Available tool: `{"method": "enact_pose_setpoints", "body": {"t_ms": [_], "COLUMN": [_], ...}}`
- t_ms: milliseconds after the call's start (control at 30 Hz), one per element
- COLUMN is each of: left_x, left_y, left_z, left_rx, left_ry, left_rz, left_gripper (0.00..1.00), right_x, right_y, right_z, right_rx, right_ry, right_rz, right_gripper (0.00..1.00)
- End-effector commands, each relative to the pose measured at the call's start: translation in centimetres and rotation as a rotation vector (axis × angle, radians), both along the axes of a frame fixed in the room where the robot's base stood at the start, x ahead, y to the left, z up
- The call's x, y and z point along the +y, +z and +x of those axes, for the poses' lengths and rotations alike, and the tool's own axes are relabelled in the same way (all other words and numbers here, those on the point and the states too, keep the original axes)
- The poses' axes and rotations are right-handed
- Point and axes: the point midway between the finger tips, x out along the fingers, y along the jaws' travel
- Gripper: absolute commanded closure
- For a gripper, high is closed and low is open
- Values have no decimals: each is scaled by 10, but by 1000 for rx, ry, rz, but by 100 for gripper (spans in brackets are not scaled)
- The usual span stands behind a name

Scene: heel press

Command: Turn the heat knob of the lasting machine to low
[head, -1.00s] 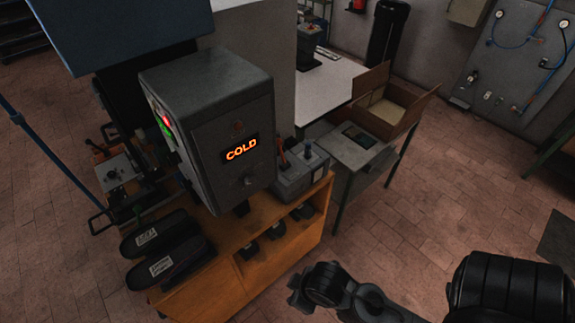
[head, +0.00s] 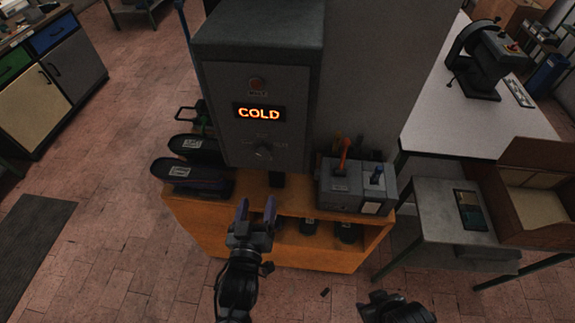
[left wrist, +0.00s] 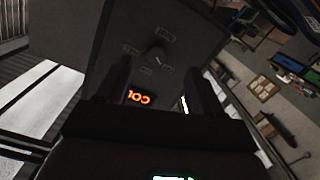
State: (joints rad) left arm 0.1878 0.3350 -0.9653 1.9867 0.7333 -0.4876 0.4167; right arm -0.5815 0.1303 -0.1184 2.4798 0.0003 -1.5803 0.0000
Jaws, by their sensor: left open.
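The lasting machine's grey cabinet (head: 222,120) stands in the middle of the head view. Its lit display (head: 258,112) reads COLD. The heat knob (head: 263,152) is a dark dial below the display, with small labels around it that I cannot read. My left gripper (head: 257,207) is open and empty, below and in front of the knob, apart from it. In the left wrist view the panel is turned over, with the display (left wrist: 138,97) and the knob (left wrist: 155,55) showing between the dark fingers. A dark part of my right arm shows at the bottom right of the head view; its jaws are unclear.
The wooden bench (head: 185,208) under the cabinet holds black shoe forms (head: 190,176) at the left and a grey lever box (head: 345,190) at the right. A side table (head: 440,225) with an open cardboard box (head: 530,200) stands further right.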

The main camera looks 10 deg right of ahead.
Motion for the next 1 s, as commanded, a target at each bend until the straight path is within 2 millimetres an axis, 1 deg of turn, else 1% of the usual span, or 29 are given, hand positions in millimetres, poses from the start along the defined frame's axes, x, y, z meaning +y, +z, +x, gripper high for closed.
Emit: {"method": "enact_pose_setpoints", "body": {"t_ms": [33,100,200,333,467,800,1000], "left_x": [-1,-1,0,-2,-6,-19,-25], "left_y": [3,10,19,27,29,29,27], "left_z": [5,10,17,28,43,95,116], "left_rx": [-22,-45,-70,-87,-87,-86,-85], "left_ry": [-5,-7,-6,-7,-5,-5,-7], "left_rz": [7,11,14,15,15,14,13], "left_gripper": [34,34,34,34,34,34,34], "right_x": [1,1,5,7,5,2,1], "right_y": [-6,-9,-12,-10,-7,3,5], "right_z": [0,0,0,1,1,1,1], "right_rx": [-1,0,-1,-2,-2,-2,-3], "right_ry": [0,-2,-2,-6,-9,-2,1], "right_rz": [2,4,14,21,19,5,2], "right_gripper": [61,61,61,61,61,61,61]}}
